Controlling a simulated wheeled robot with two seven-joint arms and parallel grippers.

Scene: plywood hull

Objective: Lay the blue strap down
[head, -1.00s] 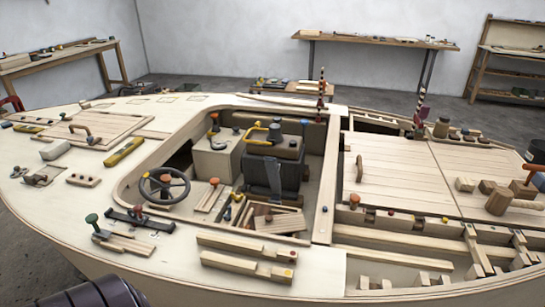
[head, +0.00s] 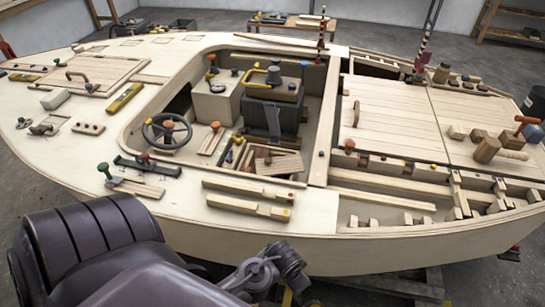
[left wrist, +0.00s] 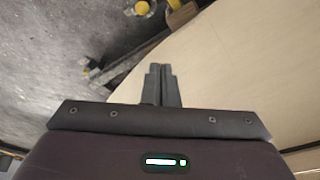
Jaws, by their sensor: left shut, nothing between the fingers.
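I cannot make out a blue strap in either view. My left gripper (left wrist: 162,86) shows in the left wrist view with its two dark fingers together and nothing between them. It is over the edge of a pale plywood surface, with grey floor to the left. In the head view a dark purple arm of mine fills the lower left, in front of the hull, and its fingertips cannot be made out. My right gripper is not in view.
The plywood hull (head: 320,228) fills the middle. Its cockpit holds a steering wheel (head: 167,130).

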